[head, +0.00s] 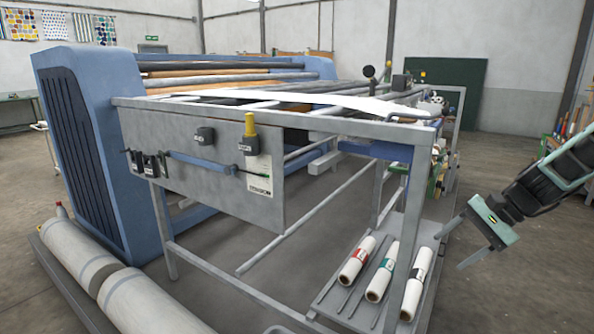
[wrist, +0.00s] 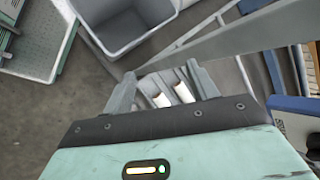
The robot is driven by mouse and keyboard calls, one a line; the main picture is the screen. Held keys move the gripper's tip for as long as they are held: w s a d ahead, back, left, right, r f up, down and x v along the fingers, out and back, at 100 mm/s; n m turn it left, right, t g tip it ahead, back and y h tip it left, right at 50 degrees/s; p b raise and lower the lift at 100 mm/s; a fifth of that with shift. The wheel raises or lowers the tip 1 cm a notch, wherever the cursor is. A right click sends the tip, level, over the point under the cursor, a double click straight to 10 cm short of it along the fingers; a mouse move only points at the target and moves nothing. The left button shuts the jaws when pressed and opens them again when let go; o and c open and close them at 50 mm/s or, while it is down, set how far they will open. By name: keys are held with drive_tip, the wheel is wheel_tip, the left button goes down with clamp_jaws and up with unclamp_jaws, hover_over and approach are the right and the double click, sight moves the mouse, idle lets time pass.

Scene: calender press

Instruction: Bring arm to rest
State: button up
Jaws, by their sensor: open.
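My gripper (head: 462,243) is at the right of the head view, at the end of my arm, pointing down and to the left. It is to the right of the press frame's front leg and near the low shelf with rolls. In the wrist view my gripper (wrist: 165,82) shows its two fingers apart with nothing between them. Two white rolls (wrist: 183,92) show beyond the fingers, lower down and apart from them. My gripper touches nothing that I can see.
The blue calender press (head: 100,140) and its grey frame (head: 270,115) fill the middle. White rolls (head: 357,260) lie on a low shelf (head: 330,290). In the wrist view a grey bin (wrist: 125,25) stands at the top. Open floor (head: 530,280) lies at the right.

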drive_tip(key=s+a+n+h, duration=0.3)
drive_tip(key=s+n+h, duration=0.6)
drive_tip(key=s, duration=0.8)
drive_tip(key=s+a+r+n+p, duration=0.3)
drive_tip(key=s+a+r+n, duration=0.1)
drive_tip(key=s+a, duration=0.3)
drive_tip(key=s+a+r+n+g+y+p, duration=0.1)
drive_tip(key=s+a+r+n+p, duration=0.2)
drive_tip(key=a, duration=0.8)
drive_tip(key=s+r+n, duration=0.1)
drive_tip(key=s+r, duration=0.1)
drive_tip(key=s, duration=0.1)
drive_tip(key=shift+s+n+g+y, duration=0.3)
drive_tip(key=shift+s+n, duration=0.1)
drive_tip(key=shift+d, duration=0.1)
idle(0.5)
